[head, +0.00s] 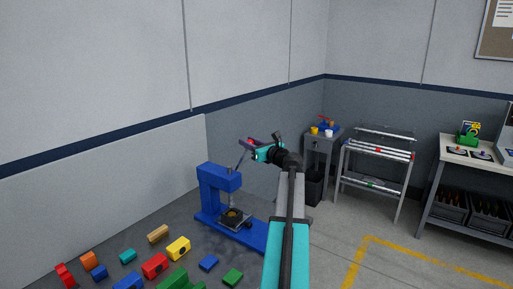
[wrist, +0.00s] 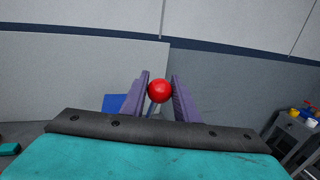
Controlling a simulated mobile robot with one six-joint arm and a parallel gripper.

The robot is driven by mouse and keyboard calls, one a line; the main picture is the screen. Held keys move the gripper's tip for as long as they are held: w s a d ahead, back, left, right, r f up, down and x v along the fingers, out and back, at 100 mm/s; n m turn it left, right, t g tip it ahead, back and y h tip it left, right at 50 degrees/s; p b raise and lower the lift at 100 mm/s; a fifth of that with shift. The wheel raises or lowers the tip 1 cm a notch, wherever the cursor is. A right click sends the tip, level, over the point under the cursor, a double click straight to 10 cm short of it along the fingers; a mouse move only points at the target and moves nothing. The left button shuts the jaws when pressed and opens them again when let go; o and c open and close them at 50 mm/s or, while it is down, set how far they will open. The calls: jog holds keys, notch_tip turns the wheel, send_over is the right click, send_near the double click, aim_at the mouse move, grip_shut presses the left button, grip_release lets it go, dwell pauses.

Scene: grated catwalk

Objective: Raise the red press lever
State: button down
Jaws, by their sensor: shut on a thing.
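The blue press (head: 217,190) stands on the dark table, with a grey lever shaft (head: 243,158) rising from its right side. The lever's red ball knob (wrist: 159,91) sits between the two purple fingers of my gripper (wrist: 159,92) in the wrist view. My gripper (head: 247,143) is shut on this knob, above and to the right of the press head. The shaft runs down below the knob in the wrist view. In the head view the knob is mostly hidden by my fingers.
Several coloured blocks (head: 155,265) lie on the table in front of the press. A grey wall panel (head: 100,180) stands behind it. To the right are a small grey cabinet (head: 320,150), a rack (head: 375,165) and a workbench (head: 465,160). Floor between them is clear.

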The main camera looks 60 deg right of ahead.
jog(key=shift+w+a+r, duration=0.1)
jog(key=shift+w+r, duration=0.1)
jog(key=shift+w, duration=0.45)
jog(key=shift+w+r, duration=0.2)
jog(key=shift+w, duration=0.4)
jog(key=c, duration=1.4)
grip_release()
jog(key=shift+w+f, duration=0.15)
jog(key=shift+w, duration=0.05)
jog(key=shift+s, duration=0.15)
jog(key=shift+s, duration=0.1)
jog(key=b+v, duration=0.4)
jog(key=v, duration=0.9)
jog(key=shift+s+a, duration=0.1)
jog(key=shift+s, duration=0.2)
